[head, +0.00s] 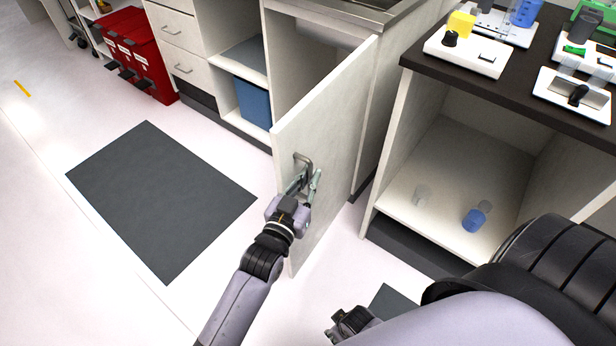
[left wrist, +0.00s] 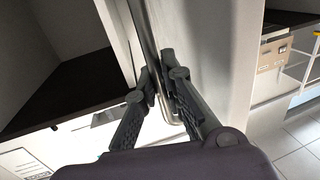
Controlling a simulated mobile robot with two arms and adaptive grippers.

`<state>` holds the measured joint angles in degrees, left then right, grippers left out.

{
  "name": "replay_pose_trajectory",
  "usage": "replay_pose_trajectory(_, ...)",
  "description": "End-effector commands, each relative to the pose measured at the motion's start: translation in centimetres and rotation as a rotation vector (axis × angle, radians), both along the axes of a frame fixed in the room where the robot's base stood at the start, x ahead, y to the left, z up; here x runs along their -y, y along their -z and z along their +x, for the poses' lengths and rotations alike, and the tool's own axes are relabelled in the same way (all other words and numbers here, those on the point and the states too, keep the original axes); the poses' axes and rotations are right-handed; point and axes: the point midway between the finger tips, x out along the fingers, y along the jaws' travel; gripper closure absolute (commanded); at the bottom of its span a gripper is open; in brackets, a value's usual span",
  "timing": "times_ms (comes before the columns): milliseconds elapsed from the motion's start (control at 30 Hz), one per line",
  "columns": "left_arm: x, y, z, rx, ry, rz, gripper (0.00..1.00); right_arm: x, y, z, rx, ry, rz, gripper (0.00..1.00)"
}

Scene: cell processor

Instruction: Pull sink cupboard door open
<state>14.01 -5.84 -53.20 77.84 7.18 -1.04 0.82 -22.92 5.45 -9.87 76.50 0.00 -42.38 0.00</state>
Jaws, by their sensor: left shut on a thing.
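In the left wrist view the two fingers (left wrist: 159,80) close around the handle bar (left wrist: 146,35). My right gripper (head: 350,322) is low in the head view, partly hidden by my arm; its fingers cannot be made out.
A dark mat (head: 160,195) lies on the pale floor to the left. A blue bin (head: 253,103) stands in the open shelf. Red drawers (head: 135,55) are farther back. On the right, a dark-topped counter (head: 430,68) has an open compartment holding a blue cup (head: 474,220).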

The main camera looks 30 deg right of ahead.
Motion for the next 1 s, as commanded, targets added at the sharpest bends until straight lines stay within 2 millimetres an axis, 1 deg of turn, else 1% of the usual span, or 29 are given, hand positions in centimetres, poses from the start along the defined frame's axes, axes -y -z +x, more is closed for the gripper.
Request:
replay_pose_trajectory(33, 0.1, -0.4, 0.0, 0.007, 0.001, -0.006, 1.0, -0.1, 0.0, 0.0, -0.001, 0.0, 0.001, 0.6)
replay_pose_trajectory(133, 0.1, -0.4, 0.1, 0.006, 0.001, -0.007, 1.0, -0.1, 0.0, -0.1, -0.002, 0.001, 0.001, 0.6)
replay_pose_trajectory(167, 0.1, -0.4, 0.1, 0.007, 0.001, -0.007, 0.9, -0.1, 0.0, -0.1, -0.002, 0.001, 0.001, 0.6)
replay_pose_trajectory(300, 0.1, -0.4, 0.0, 0.005, 0.001, -0.006, 0.82, -0.1, 0.0, -0.2, -0.005, 0.001, 0.0, 0.6)
replay_pose_trajectory(567, 0.0, -0.2, 0.0, 0.002, 0.0, -0.003, 0.82, 0.1, 0.2, -0.9, -0.016, 0.005, 0.0, 0.6)
replay_pose_trajectory(667, -0.4, -0.1, -0.2, 0.002, 0.0, -0.002, 0.82, 0.1, 0.2, -0.9, -0.016, 0.005, 0.0, 0.6)
replay_pose_trajectory(767, -1.2, 0.0, -0.8, 0.001, 0.0, -0.003, 0.82, 0.1, 0.1, -0.8, -0.014, 0.004, -0.001, 0.6)
replay_pose_trajectory(867, -2.6, 0.0, -1.9, 0.001, 0.0, -0.002, 0.82, 0.1, 0.1, -0.7, -0.013, 0.004, -0.001, 0.6)
replay_pose_trajectory(1000, -5.0, 0.0, -3.7, 0.001, 0.001, -0.002, 0.82, 0.1, 0.1, -0.6, -0.012, 0.003, -0.002, 0.6)
